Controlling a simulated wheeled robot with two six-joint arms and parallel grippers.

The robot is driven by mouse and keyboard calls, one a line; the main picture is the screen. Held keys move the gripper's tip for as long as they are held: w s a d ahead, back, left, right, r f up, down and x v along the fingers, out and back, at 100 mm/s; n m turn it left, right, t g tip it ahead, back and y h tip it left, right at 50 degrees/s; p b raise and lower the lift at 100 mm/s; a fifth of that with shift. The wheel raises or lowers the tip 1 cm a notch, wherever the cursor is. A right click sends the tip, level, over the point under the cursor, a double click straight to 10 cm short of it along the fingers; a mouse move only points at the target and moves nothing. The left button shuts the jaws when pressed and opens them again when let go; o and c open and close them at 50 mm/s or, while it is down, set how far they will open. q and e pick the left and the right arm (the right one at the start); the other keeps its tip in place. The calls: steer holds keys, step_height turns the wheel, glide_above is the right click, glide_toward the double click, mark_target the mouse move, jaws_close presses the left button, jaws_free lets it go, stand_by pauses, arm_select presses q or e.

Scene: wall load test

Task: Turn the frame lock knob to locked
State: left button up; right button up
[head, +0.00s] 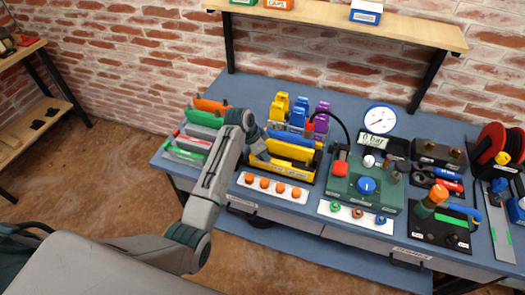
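My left arm reaches in from the lower left, and its gripper (263,155) is at the left side of a yellow and black frame (304,176) on the blue bench. The fingers are small and partly hidden by my wrist, so I cannot tell whether they are open or touching the frame. No knob in view is readably labelled as the frame lock. A blue round knob (367,186) sits on the front of a green box (391,194) to the right, with a white knob (369,160) behind it. Their settings are too small to read. My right gripper is not in view.
A white strip with orange knobs (272,187) lies before the frame. Colored clamps (300,112) stand behind it, and green, red and orange panels (196,135) to its left. A gauge (380,119), black hose, tool board (440,226) and red reel (492,143) crowd the right.

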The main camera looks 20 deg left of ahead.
arm_select(q)
steer(key=shift+m, duration=0.3)
steer(key=shift+w+r+m+g+h+p, duration=0.1)
steer(key=shift+m+g+h+p, duration=0.35)
steer(key=shift+m, duration=0.75)
steer(key=m+g, duration=0.1)
steer(key=m, duration=0.2)
steer(key=shift+w+a+m+h, duration=0.1)
steer(key=shift+m+h, duration=0.15)
steer(key=shift+m, duration=0.15)
steer(key=m+g+b, duration=0.1)
steer(key=m+g, duration=0.1)
steer(key=m, duration=0.1)
steer(key=shift+w+m, duration=0.15)
steer(key=shift+m, duration=0.15)
steer(key=m+g+b, duration=0.1)
steer(key=m, duration=0.1)
steer(key=shift+m, duration=0.4)
steer(key=m+g+y+b, duration=0.1)
steer(key=m, duration=0.2)
steer(key=shift+w, duration=0.1)
steer(key=shift+m+y+b, duration=0.3)
steer(key=shift+m, duration=0.5)
steer(key=o, duration=1)
